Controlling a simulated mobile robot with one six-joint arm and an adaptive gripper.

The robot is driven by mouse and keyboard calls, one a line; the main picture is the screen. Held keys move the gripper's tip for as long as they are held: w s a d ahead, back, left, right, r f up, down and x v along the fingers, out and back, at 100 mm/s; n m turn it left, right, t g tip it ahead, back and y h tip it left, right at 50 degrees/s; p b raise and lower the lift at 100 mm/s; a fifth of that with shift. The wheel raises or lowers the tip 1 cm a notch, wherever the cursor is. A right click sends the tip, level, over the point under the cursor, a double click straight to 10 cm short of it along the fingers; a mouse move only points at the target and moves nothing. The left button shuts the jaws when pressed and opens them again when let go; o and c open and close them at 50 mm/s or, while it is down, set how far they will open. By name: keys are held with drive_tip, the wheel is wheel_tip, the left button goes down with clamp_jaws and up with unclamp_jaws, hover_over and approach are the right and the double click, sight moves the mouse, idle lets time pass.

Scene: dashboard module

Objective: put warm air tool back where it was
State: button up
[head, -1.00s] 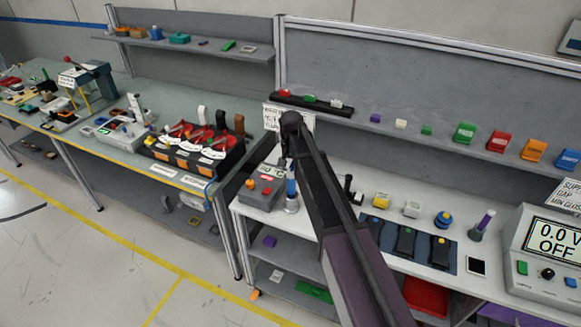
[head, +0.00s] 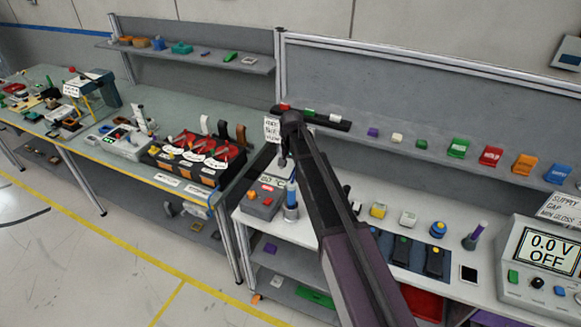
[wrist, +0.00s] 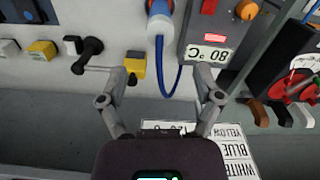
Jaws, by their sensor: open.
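The warm air tool (head: 291,192) looks like a blue handle standing upright in a grey cup-like holder (head: 291,212) on the white bench. In the wrist view, the blue tool (wrist: 159,7) and grey holder (wrist: 160,27) are at the top, with a blue cable looping toward the control box. That box (head: 263,199) reads 80 °C in the wrist view (wrist: 208,53). My gripper (wrist: 167,82) is open and empty, its fingers apart from the tool. In the head view my arm hides most of the gripper.
A black-handled piece with a thin rod (wrist: 86,52) and a yellow-black block (wrist: 135,66) are near one finger. A rack with red items (head: 185,165) stands left of the box. A shelf (head: 400,147) runs behind.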

drive_tip(key=shift+s+d, duration=0.1)
idle(0.7)
drive_tip(key=s+d+n, duration=0.2)
drive_tip(key=s+d, duration=2)
drive_tip(key=s, duration=0.3)
drive_tip(key=shift+s+d, duration=0.3)
drive_tip(key=shift+s, duration=0.05)
idle(0.4)
